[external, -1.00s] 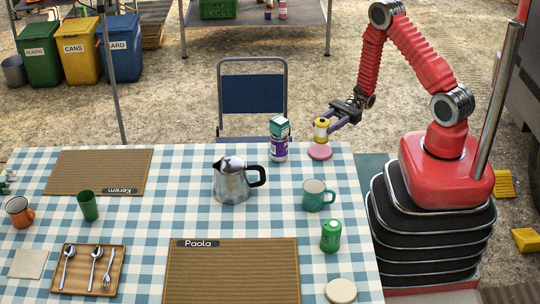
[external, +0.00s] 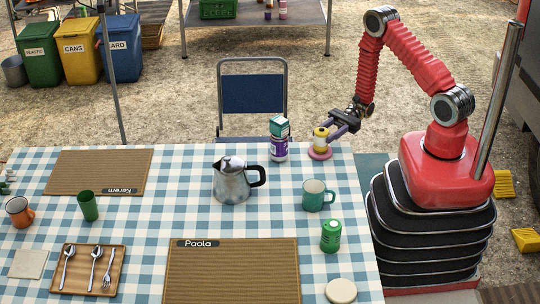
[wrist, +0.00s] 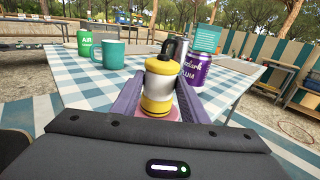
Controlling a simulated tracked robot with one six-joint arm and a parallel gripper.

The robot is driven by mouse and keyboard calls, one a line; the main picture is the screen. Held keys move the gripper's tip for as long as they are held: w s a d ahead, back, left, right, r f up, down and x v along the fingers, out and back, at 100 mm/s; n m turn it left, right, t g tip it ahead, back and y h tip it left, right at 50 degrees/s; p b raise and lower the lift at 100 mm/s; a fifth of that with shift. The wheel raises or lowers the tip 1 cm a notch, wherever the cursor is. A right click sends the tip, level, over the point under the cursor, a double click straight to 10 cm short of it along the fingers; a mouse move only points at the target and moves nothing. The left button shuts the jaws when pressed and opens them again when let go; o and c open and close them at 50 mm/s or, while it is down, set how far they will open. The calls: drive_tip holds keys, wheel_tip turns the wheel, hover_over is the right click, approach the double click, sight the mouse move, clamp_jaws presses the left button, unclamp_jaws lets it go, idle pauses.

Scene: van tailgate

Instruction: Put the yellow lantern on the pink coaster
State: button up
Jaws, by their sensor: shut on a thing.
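The yellow lantern (external: 320,139) has a yellow top and base with a pale middle. It stands upright at the pink coaster (external: 320,154), near the table's far right corner. In the wrist view the lantern (wrist: 159,84) is between the purple fingers of my gripper (wrist: 158,98), which is shut on it. In the external view my gripper (external: 328,140) reaches in from the right.
A purple can (external: 278,149) and a teal-and-white carton (external: 279,127) stand just left of the coaster. A teal mug (external: 318,195), a metal coffee pot (external: 233,181) and a green can (external: 331,235) are nearer the camera. A chair (external: 252,95) stands behind the table.

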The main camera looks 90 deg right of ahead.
drive_tip(key=shift+f, duration=0.1)
drive_tip(key=o, duration=1.1)
drive_tip(key=shift+o, duration=0.2)
drive_tip(key=v, duration=1.2)
drive_tip(key=shift+r, duration=0.2)
